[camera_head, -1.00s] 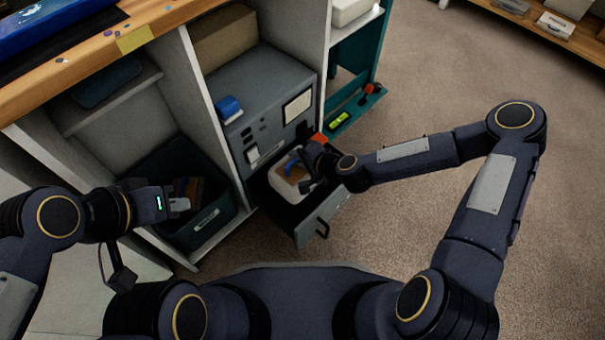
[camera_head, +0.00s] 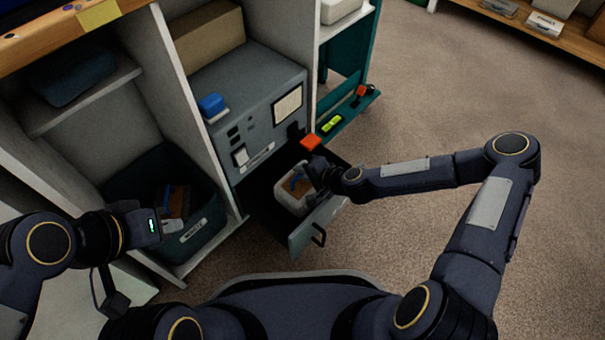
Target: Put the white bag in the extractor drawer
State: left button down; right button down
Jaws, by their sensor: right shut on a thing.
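The white bag (camera_head: 289,199) is an open-topped white pouch with brown contents and something blue at its top. It sits at or inside the open extractor drawer (camera_head: 303,243); I cannot tell whether it rests on the drawer floor. My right gripper (camera_head: 309,184) is shut on the bag's right side, its fingers partly hidden by its own body. The grey extractor (camera_head: 262,95) stands in the cabinet above the drawer. My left gripper (camera_head: 170,226) is at the front of the dark waste bin, away from the bag; its finger opening is unclear.
The waste bin (camera_head: 197,240) holds brown and blue items left of the drawer. A cardboard box (camera_head: 206,36) and a blue block (camera_head: 211,104) are on the extractor. A teal shelf (camera_head: 345,122) with small items is beyond the drawer. Carpet at right is clear.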

jog(key=shift+f, duration=0.6)
jog(key=c, duration=1.5)
grip_release()
jog(key=shift+r, duration=0.2)
jog(key=p+v, duration=0.2)
jog(key=v, duration=0.4)
jog(key=p+v, duration=0.2)
jog(key=v, duration=0.4)
jog(key=shift+r, duration=0.45)
jog(key=shift+s, duration=0.1)
